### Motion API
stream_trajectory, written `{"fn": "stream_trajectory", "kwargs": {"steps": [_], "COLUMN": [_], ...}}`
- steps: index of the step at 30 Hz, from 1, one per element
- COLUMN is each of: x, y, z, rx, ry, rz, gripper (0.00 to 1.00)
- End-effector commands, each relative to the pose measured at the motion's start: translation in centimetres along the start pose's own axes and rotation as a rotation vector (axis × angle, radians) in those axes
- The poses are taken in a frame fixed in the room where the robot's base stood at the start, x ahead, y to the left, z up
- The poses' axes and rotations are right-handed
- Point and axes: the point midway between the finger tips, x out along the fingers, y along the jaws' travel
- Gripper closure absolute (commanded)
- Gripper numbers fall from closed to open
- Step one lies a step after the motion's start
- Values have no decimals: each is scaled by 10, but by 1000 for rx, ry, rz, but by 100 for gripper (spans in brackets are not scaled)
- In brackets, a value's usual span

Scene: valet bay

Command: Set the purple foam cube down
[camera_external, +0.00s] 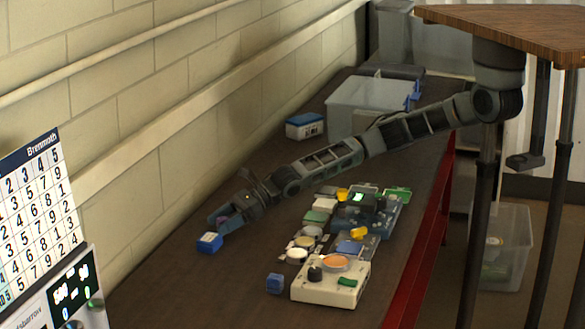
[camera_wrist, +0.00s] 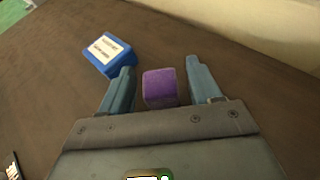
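The purple foam cube (camera_wrist: 160,88) shows in the wrist view between the two blue-grey fingers of my gripper (camera_wrist: 160,66). A narrow strip of dark tabletop shows on each side of the cube, so the fingers stand open around it and do not press on it. The cube appears to rest on the tabletop. In the external view my gripper (camera_external: 223,222) is low over the dark bench near the wall, and its fingers mostly hide the cube.
A blue box with a white label (camera_wrist: 108,50) lies close beyond the left finger; it also shows in the external view (camera_external: 209,243). A blue cube (camera_external: 275,283) and a cream control box (camera_external: 331,283) stand to the right. Bare bench (camera_external: 190,290) lies in front.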

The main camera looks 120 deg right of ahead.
Motion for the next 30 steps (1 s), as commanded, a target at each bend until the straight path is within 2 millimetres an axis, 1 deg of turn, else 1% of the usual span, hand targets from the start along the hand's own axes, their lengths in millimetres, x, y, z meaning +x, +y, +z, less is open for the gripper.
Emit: {"fn": "stream_trajectory", "kwargs": {"steps": [7,11,14,17,24,27,30], "x": [0,-2,-15,-34,-84,-100,-112], "y": [0,0,-2,-1,-1,-1,-1], "z": [0,6,3,3,3,2,3], "rx": [0,2,-1,-2,-3,-1,-2], "ry": [0,0,0,-1,-1,0,0], "rz": [0,0,-2,-1,-1,-2,-1], "gripper": [35,35,35,35,35,35,35]}}
